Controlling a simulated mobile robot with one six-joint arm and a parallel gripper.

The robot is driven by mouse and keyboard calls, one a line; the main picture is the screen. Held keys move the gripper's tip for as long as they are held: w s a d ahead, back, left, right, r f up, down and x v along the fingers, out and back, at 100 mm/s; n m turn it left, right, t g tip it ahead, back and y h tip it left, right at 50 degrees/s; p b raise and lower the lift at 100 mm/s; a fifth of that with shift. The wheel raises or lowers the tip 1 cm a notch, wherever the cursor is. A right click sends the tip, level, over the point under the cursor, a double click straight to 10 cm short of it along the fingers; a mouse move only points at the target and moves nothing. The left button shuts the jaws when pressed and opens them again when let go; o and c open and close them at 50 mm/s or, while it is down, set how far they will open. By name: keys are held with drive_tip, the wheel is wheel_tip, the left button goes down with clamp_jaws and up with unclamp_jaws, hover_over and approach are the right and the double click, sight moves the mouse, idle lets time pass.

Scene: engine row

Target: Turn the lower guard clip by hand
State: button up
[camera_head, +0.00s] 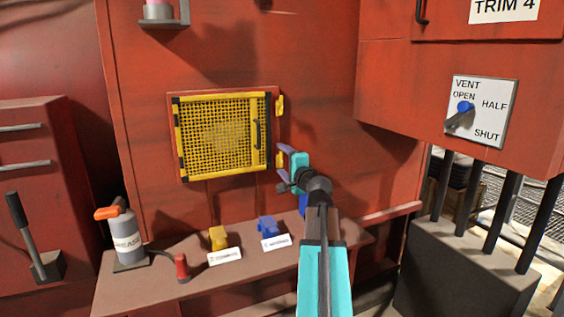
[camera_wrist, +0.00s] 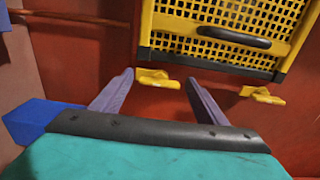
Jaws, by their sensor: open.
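The guard is a yellow mesh panel (camera_head: 222,135) with a dark handle, closed flat on the red wall. The yellow lower guard clip (camera_head: 280,159) is at its lower right edge, partly hidden by my gripper. The upper clip (camera_head: 280,105) is above it. My gripper (camera_head: 282,168) is open at the lower clip. In the wrist view, the lower clip (camera_wrist: 156,79) shows between the two purple fingertips (camera_wrist: 159,78), just beyond them. I cannot tell whether the fingers touch it. The upper clip (camera_wrist: 262,95) is to the right, outside the fingers.
A shelf (camera_head: 190,285) below holds a grease bottle (camera_head: 124,238), a yellow block (camera_head: 218,238) and a blue block (camera_head: 267,227) with labels. A red box with a vent dial (camera_head: 464,108) hangs at the right. The wall around the clips is clear.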

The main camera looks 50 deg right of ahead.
drive_tip(key=shift+s, duration=0.15)
drive_tip(key=b+v, duration=0.7)
drive_tip(key=v, duration=0.6)
drive_tip(key=shift+b, duration=0.4)
drive_tip(key=shift+s+a, duration=0.15)
drive_tip(key=shift+s, duration=0.1)
drive_tip(key=shift+s, duration=0.1)
idle(0.6)
